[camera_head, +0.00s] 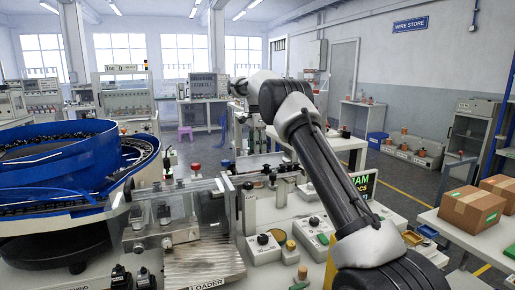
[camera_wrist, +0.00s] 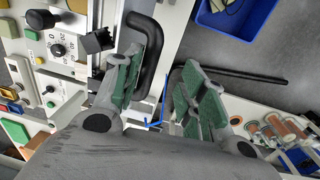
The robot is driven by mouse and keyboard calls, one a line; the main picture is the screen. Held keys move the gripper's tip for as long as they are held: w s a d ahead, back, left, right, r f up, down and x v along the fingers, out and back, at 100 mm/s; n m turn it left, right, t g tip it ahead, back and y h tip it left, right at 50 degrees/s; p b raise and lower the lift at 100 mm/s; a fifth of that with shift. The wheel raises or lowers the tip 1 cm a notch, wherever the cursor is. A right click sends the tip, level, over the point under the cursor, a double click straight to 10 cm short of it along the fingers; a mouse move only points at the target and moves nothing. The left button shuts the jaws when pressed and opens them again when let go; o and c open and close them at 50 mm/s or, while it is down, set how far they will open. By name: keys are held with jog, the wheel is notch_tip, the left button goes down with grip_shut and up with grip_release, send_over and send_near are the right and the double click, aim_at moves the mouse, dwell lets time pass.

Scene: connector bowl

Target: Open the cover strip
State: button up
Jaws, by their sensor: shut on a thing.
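In the wrist view, my gripper (camera_wrist: 163,62) has green-padded fingers on both sides of a black U-shaped handle (camera_wrist: 153,60). It is shut on the handle's bar, which lies close to the left finger. The handle stands on a pale strip-like panel (camera_wrist: 172,22), which may be the cover strip; I cannot tell for sure. In the head view, my arm reaches away over the bench, and its far end hides the gripper and the handle.
A blue feeder bowl (camera_head: 60,140) stands at the left, with a clear guard (camera_head: 180,215) beside it. Control boxes with knobs (camera_head: 263,248) sit on the bench. In the wrist view, a blue bin (camera_wrist: 232,18) and several reels (camera_wrist: 275,130) show at the right.

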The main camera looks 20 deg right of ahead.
jog(key=shift+r, duration=0.1)
notch_tip(320, 180, up, 7)
jog(key=shift+w, duration=0.3)
jog(key=shift+r, duration=0.1)
jog(key=shift+s, duration=0.1)
dwell(0.6)
